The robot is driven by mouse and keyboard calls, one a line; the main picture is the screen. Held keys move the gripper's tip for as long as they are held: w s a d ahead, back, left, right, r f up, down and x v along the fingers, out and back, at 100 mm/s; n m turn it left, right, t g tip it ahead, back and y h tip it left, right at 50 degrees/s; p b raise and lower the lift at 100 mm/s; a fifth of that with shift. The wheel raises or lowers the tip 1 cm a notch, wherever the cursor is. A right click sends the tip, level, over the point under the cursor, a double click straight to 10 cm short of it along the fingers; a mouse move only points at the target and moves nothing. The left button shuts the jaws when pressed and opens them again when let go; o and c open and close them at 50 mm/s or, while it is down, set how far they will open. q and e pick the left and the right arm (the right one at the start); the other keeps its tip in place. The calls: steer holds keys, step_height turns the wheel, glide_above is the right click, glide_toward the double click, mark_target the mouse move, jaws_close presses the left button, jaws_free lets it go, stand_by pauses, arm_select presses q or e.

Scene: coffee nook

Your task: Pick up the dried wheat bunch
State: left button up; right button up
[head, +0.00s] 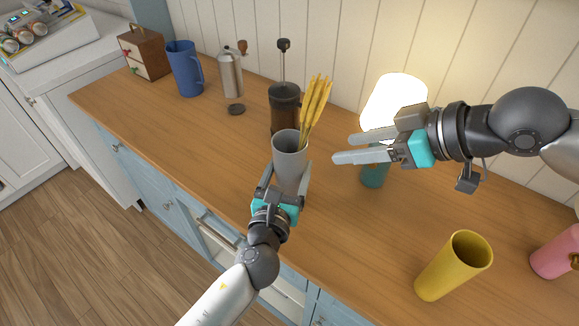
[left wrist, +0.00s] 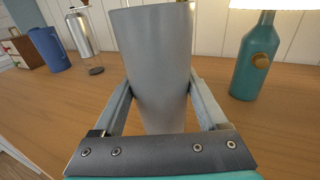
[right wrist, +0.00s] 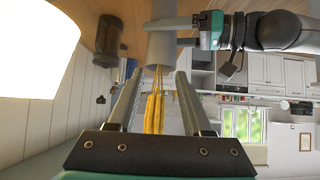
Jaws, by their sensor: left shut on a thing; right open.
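The dried wheat bunch (head: 316,103) is yellow and stands in a grey vase (head: 289,146), leaning right over its rim. The stems' lower part is hidden inside. My left gripper (head: 287,172) is shut on the vase, one finger on each side, as the left wrist view also shows (left wrist: 160,75). I cannot tell whether the vase touches the counter. My right gripper (head: 343,148) is open, just right of the wheat and vase, fingers pointing left. In the right wrist view the wheat (right wrist: 158,112) shows between the open fingers, with no clear contact.
A lit lamp with a teal base (head: 375,174) stands behind the right gripper. A dark French press (head: 284,108) is close behind the vase. A blue pitcher (head: 185,70) is at the left.

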steer(key=shift+o, duration=1.4)
steer(key=shift+a, duration=0.2)
steer(key=shift+o, duration=0.4)
steer(key=s+a+t+y, duration=0.1)
steer(key=s+a+y, duration=0.1)
steer(key=a, duration=0.6)
steer(key=shift+y, duration=0.6)
steer(key=m+t+h, duration=0.3)
steer(key=m+t, duration=0.3)
steer(key=t, duration=0.3)
glide_toward(312, 124)
steer(key=x, duration=0.9)
steer(key=shift+w+a, duration=0.15)
steer(key=shift+w, duration=0.05)
steer(key=shift+x, duration=2.6)
